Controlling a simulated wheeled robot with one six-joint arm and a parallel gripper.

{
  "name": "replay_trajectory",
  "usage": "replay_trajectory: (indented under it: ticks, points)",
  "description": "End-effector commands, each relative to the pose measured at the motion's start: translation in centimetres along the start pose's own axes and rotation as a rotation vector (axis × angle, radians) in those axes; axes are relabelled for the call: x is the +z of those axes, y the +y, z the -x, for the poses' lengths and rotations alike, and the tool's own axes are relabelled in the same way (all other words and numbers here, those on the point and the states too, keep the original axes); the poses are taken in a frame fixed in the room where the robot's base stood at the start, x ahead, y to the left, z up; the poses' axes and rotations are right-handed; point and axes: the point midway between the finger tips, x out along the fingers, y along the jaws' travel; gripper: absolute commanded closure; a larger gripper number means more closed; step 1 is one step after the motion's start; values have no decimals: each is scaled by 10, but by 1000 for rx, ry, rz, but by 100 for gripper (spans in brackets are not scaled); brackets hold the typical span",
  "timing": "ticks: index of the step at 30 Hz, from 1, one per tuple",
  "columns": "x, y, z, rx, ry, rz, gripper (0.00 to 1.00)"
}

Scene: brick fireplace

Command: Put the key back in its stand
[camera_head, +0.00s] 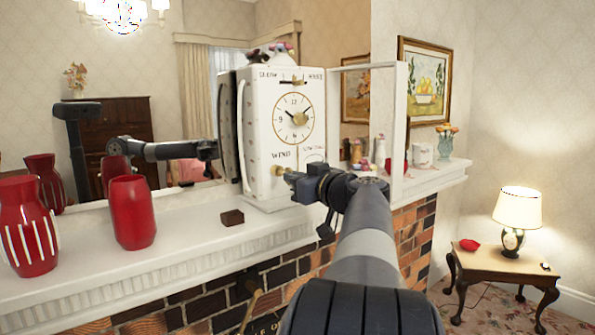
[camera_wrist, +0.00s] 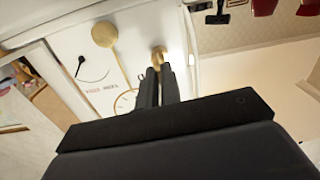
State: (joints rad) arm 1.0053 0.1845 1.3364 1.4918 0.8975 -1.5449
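A small brass key (camera_head: 279,170) is at the lower front of the white clock (camera_head: 262,130), beside the printed lettering. My gripper (camera_head: 289,176) is at the key, close to the clock's front. In the wrist view the two black fingers (camera_wrist: 157,72) are close together, with the brass key (camera_wrist: 158,53) between their tips. Whether the key's inner end still sits in the clock is hidden. A small dark brown block (camera_head: 232,217), which looks like the stand, lies on the mantel left of the clock. It also shows at the top of the wrist view (camera_wrist: 217,17).
Red vases (camera_head: 133,212) stand left on the white mantel (camera_head: 185,240). A mirror stands behind. Figurines, a white mug (camera_head: 421,154) and a flower vase (camera_head: 446,142) are at the right. The mantel around the brown block is clear. A side table (camera_head: 500,262) holds a lamp.

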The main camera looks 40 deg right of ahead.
Motion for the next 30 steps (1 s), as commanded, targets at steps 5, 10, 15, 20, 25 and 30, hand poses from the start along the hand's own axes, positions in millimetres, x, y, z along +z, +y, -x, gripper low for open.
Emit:
replay_trajectory:
  ticks: [5,10,15,20,25,30]
  points:
    - [0,0,4,0,1,1,100]
    - [0,-1,7,-1,1,2,100]
    - [0,-1,10,-2,1,2,100]
    - [0,-1,14,-1,1,1,100]
    - [0,0,17,0,1,1,100]
    - [0,0,21,-1,1,2,100]
